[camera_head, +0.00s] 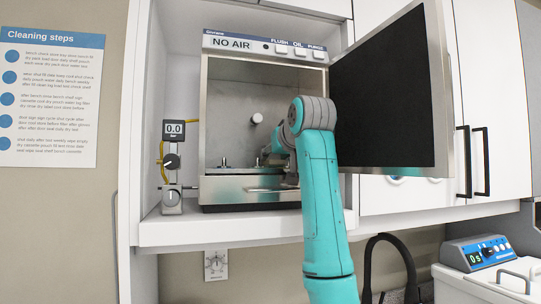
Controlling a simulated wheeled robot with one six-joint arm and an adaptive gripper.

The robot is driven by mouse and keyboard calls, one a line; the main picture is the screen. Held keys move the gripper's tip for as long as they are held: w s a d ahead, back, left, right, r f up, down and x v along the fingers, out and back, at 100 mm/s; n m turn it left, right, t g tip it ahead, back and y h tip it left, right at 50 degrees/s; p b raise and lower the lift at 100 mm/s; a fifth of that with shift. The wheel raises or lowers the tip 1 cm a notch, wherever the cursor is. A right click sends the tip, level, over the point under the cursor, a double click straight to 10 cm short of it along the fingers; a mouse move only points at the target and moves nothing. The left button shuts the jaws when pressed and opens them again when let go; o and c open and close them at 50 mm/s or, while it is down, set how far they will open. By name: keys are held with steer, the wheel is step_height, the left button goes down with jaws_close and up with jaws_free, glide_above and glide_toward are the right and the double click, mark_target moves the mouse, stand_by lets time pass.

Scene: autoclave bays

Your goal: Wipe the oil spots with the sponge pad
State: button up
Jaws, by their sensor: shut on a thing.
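My arm reaches into the open chamber of the NO AIR unit (207,130). Only a small grey part at the end of my arm, around my gripper (268,158), shows low in the chamber, near its right side. The arm covers most of it, and the fingertips are not clear. The gripper is shut, and the sponge pad in it is hidden from this view. I cannot make out any oil spots; the chamber floor is mostly hidden by the front edge and my arm.
The unit's dark door (385,95) stands open to the right, close to my arm. A gauge with knobs (173,165) stands left of the unit. A white shelf (170,232) runs below. A device with a blue panel (485,252) is at lower right.

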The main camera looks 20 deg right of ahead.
steer(key=shift+d+f, duration=0.1)
steer(key=shift+d, duration=0.2)
steer(key=shift+d, duration=1.5)
steer(key=shift+d, duration=0.15)
steer(key=shift+d, duration=0.85)
steer(key=shift+d, duration=0.2)
steer(key=shift+a, duration=0.1)
steer(key=shift+a+f, duration=0.2)
steer(key=shift+a, duration=1.25)
steer(key=shift+a, duration=0.2)
